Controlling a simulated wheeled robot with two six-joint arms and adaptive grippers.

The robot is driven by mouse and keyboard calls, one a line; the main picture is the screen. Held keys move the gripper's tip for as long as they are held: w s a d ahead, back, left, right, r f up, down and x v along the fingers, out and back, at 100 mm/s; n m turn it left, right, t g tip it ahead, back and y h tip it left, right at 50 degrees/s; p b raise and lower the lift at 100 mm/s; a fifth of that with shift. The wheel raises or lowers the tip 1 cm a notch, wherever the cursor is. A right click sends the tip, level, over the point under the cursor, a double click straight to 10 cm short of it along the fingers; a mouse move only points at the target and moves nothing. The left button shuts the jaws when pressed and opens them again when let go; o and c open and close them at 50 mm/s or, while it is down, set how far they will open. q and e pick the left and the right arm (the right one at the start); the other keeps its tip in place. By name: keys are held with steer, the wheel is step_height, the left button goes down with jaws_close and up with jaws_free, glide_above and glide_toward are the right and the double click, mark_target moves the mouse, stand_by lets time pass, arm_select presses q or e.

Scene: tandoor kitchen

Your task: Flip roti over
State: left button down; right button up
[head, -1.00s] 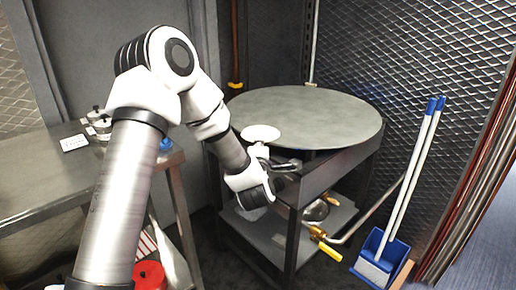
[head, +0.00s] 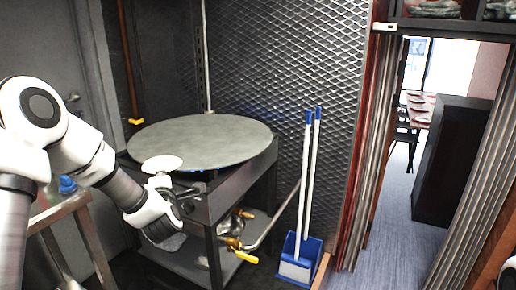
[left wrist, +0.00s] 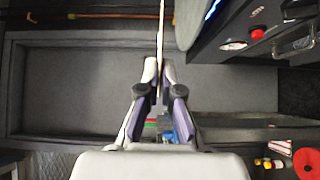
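The roti (head: 162,163) shows in the head view as a small pale disc lying about level. My left gripper (head: 161,178) is at its near edge and looks shut on it. In the left wrist view the roti (left wrist: 160,25) is a thin pale edge reaching forward from between the fingertips of my left gripper (left wrist: 161,65). The roti is beside the front left rim of the round grey griddle (head: 215,140), and I cannot tell the exact gap. The griddle's edge also shows in the left wrist view (left wrist: 187,20). My right gripper is not in view.
A dark stand (head: 235,185) holds up the griddle, with brass valves (head: 235,243) below. A blue dustpan (head: 300,257) with long handles leans near the mesh wall. A metal table (head: 60,212) stands at left. Open floor (head: 385,240) leads through a doorway at right.

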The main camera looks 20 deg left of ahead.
arm_select(q)
steer(key=d+f+m+t+h+p, duration=0.2)
steer(key=d+f+m+h+p, duration=0.15)
steer(key=d+f, duration=0.45)
steer(key=d+f+m+t+h+p, duration=0.15)
steer(key=d+f+h+p, duration=0.3)
steer(key=d, duration=0.65)
steer(key=s+d+f+m+h+p, duration=0.2)
steer(key=d+h, duration=0.1)
steer(key=d, duration=0.6)
steer(key=shift+m+t, duration=0.25)
steer(key=shift+m, duration=0.15)
steer(key=s+r, duration=0.1)
steer(key=s+d+r, duration=0.1)
steer(key=s+r, duration=0.1)
steer(key=r, duration=0.1)
steer(key=shift+s+d+r+b, duration=0.1)
steer(key=shift+s+d+b, duration=0.2)
steer(key=shift+s+b, duration=0.05)
steer(key=shift+h, duration=0.4)
